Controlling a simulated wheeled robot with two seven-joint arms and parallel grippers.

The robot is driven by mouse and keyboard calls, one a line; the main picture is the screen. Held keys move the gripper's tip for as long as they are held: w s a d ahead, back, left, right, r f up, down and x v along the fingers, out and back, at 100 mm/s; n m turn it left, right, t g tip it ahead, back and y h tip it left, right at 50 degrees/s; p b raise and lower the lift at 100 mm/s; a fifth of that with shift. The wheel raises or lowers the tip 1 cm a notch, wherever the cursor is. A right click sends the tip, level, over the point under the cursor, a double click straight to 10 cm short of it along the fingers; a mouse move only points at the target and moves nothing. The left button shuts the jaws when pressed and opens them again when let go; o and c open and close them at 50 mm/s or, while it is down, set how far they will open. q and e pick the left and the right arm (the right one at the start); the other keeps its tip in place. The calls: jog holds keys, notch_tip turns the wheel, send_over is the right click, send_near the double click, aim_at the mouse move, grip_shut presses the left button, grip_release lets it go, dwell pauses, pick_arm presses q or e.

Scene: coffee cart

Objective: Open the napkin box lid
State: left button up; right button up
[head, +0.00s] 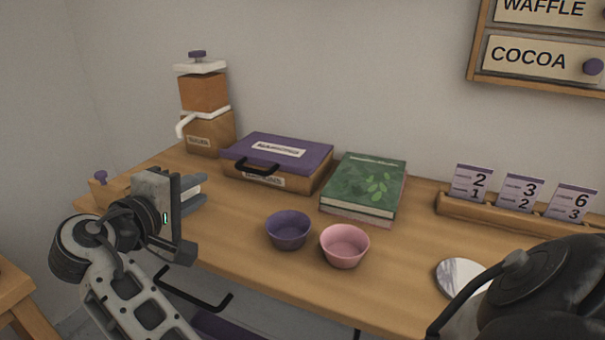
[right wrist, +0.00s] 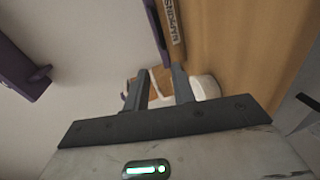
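The napkin box (head: 255,181) stands against the wall at left centre in the head view. It is wooden, with a flat purple lid (head: 290,147) and a black handle (head: 257,167) at the front. The lid is down. My right gripper (head: 197,196) is left of the box and in front of it, apart from the handle. In the right wrist view its two fingers (right wrist: 158,85) stand apart with nothing gripped. A purple edge and a label (right wrist: 174,22) show beyond them at the top. My left gripper is not seen.
A dispenser (head: 204,92) stands left of the box, a green book (head: 362,182) right of it. A purple bowl (head: 288,232) and a pink bowl (head: 344,247) stand in front. A card rack (head: 520,216) is at right.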

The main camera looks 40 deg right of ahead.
aim_at(249, 171)
jog(key=shift+s+d+f+g, duration=0.1)
jog(key=shift+s+f+g, duration=0.2)
jog(key=shift+g, duration=0.1)
jog(key=shift+d, duration=0.35)
jog(key=x, duration=1.5)
jog(key=shift+d+r, duration=0.1)
jog(key=shift+r, duration=0.05)
grip_shut()
